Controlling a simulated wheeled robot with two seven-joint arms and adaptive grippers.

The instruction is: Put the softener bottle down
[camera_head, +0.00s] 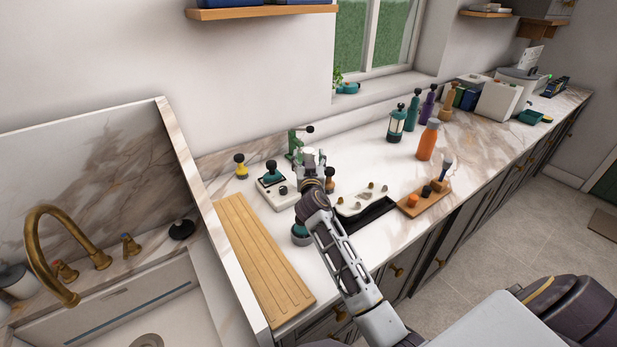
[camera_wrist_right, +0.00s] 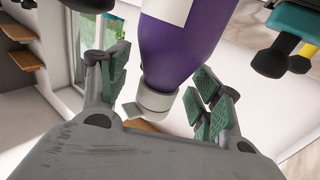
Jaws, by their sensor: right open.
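The fingers are spread, with gaps to either side of the cap. The bottle's base is out of that view, so I cannot see what it rests on. In the head view my right gripper (camera_head: 312,168) is over the counter, and it mostly hides what is at its fingers. My left gripper is not in view.
A wooden board (camera_head: 262,258) lies in front, beside the sink. An orange bottle (camera_head: 428,140) and several others stand farther right. Between them the white counter (camera_head: 365,165) is partly clear.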

